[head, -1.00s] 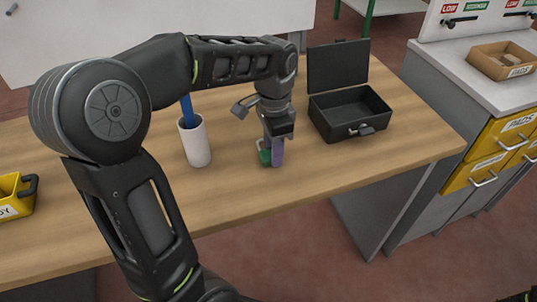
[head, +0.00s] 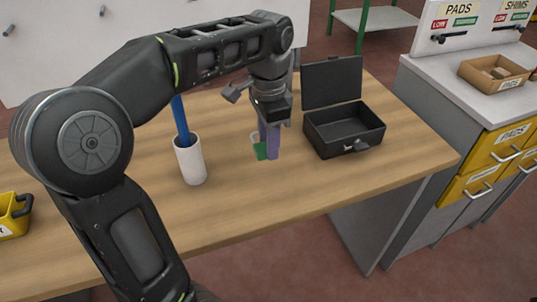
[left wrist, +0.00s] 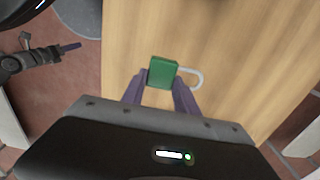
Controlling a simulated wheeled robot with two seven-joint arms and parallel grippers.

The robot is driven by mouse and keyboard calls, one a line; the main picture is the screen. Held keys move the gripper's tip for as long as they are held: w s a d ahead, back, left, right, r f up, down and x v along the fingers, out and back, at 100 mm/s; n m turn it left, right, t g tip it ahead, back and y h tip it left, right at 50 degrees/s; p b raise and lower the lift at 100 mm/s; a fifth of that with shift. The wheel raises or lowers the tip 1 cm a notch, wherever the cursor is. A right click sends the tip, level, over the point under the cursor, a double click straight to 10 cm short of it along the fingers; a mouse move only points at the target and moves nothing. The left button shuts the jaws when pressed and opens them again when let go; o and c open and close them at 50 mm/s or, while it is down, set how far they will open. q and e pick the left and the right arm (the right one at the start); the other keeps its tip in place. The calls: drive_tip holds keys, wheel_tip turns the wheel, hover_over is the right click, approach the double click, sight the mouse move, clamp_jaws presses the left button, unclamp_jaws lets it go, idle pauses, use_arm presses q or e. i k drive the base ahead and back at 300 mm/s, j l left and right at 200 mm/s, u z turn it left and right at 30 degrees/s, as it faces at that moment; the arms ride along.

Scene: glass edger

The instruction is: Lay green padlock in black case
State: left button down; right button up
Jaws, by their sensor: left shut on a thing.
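The green padlock (head: 260,152) is held between the purple fingers of my left gripper (head: 268,148), above the wooden table. In the left wrist view the padlock (left wrist: 163,72) sits at the fingertips, its pale shackle pointing right. The fingers partly hide the padlock in the head view. The black case (head: 345,138) stands open on the table to the right of the gripper, its lid raised at the back and its inside empty. A purple-tipped gripper, which looks like my right one (left wrist: 70,46), shows at the left of the left wrist view, too small to judge.
A white cup (head: 190,160) with a blue stick in it stands left of the gripper. A yellow bin (head: 12,215) is at the far left. A cabinet with yellow drawers (head: 490,160) stands beyond the table's right end. The front table surface is clear.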

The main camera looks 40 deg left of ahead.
sight(340, 136)
drive_tip(key=i+l, duration=0.25)
drive_tip(key=i, duration=0.15)
drive_tip(key=i+l, duration=0.25)
drive_tip(key=i, duration=0.15)
